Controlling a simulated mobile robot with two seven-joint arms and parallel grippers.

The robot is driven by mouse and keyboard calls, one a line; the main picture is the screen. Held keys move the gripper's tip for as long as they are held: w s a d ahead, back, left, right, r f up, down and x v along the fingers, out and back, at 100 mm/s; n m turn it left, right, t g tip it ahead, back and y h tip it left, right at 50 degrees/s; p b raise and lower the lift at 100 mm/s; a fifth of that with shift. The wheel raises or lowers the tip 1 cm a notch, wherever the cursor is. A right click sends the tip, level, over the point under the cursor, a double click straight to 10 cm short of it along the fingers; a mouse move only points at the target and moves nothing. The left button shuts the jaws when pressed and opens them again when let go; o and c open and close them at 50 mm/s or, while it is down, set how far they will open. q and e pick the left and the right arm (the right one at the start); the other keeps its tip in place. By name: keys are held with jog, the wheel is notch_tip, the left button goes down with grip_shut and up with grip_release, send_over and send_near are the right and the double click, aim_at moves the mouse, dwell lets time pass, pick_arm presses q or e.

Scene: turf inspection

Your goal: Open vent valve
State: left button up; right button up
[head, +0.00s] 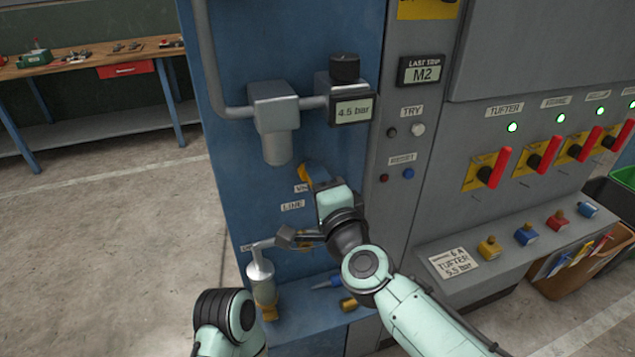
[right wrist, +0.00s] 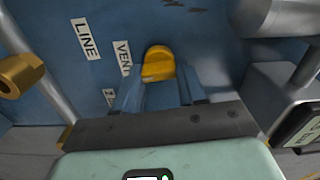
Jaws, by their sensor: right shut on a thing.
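The yellow vent valve handle (head: 304,174) is on the blue panel below the regulator in the head view, partly hidden by my right gripper (head: 317,180). In the right wrist view the yellow handle (right wrist: 158,62) lies between the fingers of my right gripper (right wrist: 158,92), which is shut on it. The VENT label (right wrist: 123,57) is just left of the handle, with the LINE label (right wrist: 85,39) further left. My left arm shows at the bottom of the head view, but its gripper is not visible.
The regulator display (head: 352,110) reads 4.5 bar. A grey filter bowl (head: 277,147) hangs above my right gripper. A pipe fitting with a grey cylinder (head: 260,270) is below left. Red-handled switches (head: 497,168) line the grey cabinet. A workbench (head: 80,62) stands far left; floor is clear there.

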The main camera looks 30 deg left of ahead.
pick_arm(q)
jog(key=shift+w+a, duration=0.1)
jog(key=shift+w, duration=0.05)
pick_arm(e)
jog(key=shift+r+m, duration=0.15)
jog(key=shift+m, duration=0.45)
jog(key=o, duration=0.9)
jog(key=shift+o, duration=0.8)
pick_arm(q)
jog(key=shift+f, duration=0.1)
